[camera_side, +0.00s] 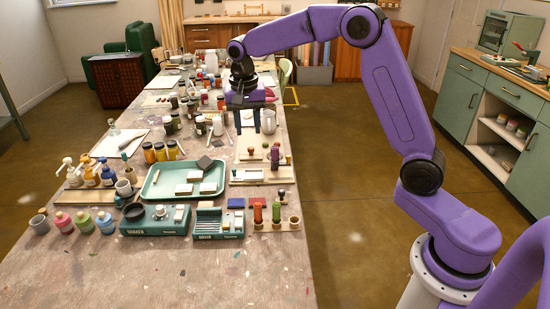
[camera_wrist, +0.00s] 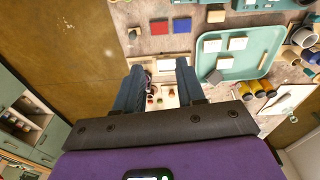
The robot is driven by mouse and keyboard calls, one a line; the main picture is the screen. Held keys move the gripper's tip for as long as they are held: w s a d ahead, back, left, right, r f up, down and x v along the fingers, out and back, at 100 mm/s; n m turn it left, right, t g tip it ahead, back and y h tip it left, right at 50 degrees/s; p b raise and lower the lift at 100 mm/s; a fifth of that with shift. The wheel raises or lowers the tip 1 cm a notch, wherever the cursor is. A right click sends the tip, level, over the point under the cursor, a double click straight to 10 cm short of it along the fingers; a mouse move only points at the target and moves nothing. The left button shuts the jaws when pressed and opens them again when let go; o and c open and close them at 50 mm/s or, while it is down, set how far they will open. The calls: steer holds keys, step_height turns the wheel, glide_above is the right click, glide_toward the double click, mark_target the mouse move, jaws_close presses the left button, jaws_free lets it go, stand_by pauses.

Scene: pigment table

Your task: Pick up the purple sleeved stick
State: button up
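A stick with a dark purple sleeve (camera_side: 275,158) stands upright in a small wooden holder right of the middle of the table in the side view. My gripper (camera_side: 254,130) is above the table, just behind and a little left of it, pointing down. In the wrist view, my gripper's (camera_wrist: 159,88) two fingers are wide apart with nothing held between them. Small upright things on a pale board show in the gap. I cannot tell for certain which of them is the purple stick.
A teal tray (camera_side: 150,190) with pale blocks lies to the left. Jars (camera_side: 160,151) and a metal cup (camera_side: 268,122) stand close by. The table's right edge is near; its front is clear.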

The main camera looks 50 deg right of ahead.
steer(key=w+d+f+m, duration=0.2)
steer(key=w+d+m, duration=0.35)
steer(key=d, duration=0.25)
steer(key=m, duration=0.5)
glide_toward(275, 148)
steer(key=shift+g+h, duration=0.3)
steer(key=shift+h, duration=0.1)
steer(key=f, duration=0.6)
steer(key=shift+w+d, duration=0.2)
steer(key=shift+w+d+f, duration=0.1)
steer(key=shift+d+f, duration=0.05)
steer(key=shift+f, duration=1.15)
steer(key=shift+w+d+f, duration=0.1)
steer(key=shift+d+f, duration=0.1)
steer(key=shift+f, duration=1.1)
jaws_close()
